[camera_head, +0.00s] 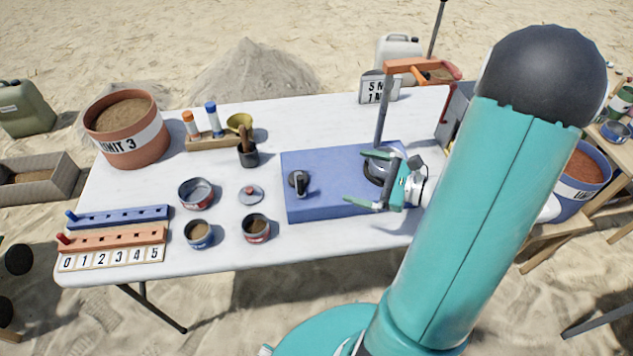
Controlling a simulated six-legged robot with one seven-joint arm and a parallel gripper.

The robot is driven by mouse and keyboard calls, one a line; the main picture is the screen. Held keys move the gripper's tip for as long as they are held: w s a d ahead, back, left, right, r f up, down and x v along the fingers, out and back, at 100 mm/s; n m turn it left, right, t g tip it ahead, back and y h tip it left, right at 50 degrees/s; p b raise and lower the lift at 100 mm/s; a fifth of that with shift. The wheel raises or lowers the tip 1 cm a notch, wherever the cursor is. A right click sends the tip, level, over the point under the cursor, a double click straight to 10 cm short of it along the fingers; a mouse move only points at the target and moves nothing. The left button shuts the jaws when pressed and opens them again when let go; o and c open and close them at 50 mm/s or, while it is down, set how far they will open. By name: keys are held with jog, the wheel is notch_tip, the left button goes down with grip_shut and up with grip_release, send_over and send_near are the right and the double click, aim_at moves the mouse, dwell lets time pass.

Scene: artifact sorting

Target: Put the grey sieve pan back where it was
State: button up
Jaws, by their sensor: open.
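A round dark grey pan-like thing (376,172) sits at the right part of the blue platform (325,205); it may be the grey sieve pan, but my gripper partly hides it. My gripper (366,180) is open, its two green fingers spread on the far and near sides of that round thing. I cannot tell whether they touch it. Another open grey pan with a red mark (195,193) stands on the white table, left of the platform.
Two small filled tins (199,234) (256,228) and a red-knobbed lid (250,195) stand left of the platform. A dark handled object (299,183) sits on it. An upright post (383,115) rises behind my gripper. Bare table (320,125) lies behind the platform.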

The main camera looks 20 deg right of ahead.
jog(key=s+a+r+n+g+h, duration=0.1)
jog(key=s+a+r+n+g, duration=0.2)
jog(key=a+n+g, duration=0.35)
jog(key=s+a+r+n+g, duration=0.2)
jog(key=a+r+n+g, duration=0.15)
jog(key=a+n, duration=0.45)
jog(key=s+a+r+n+t+h, duration=0.2)
jog(key=s+r+n+t+h, duration=0.1)
jog(key=r+n+h, duration=0.6)
jog(key=shift+s+a+r+n, duration=0.25)
jog(key=shift+s+n, duration=0.25)
jog(key=shift+n, duration=0.15)
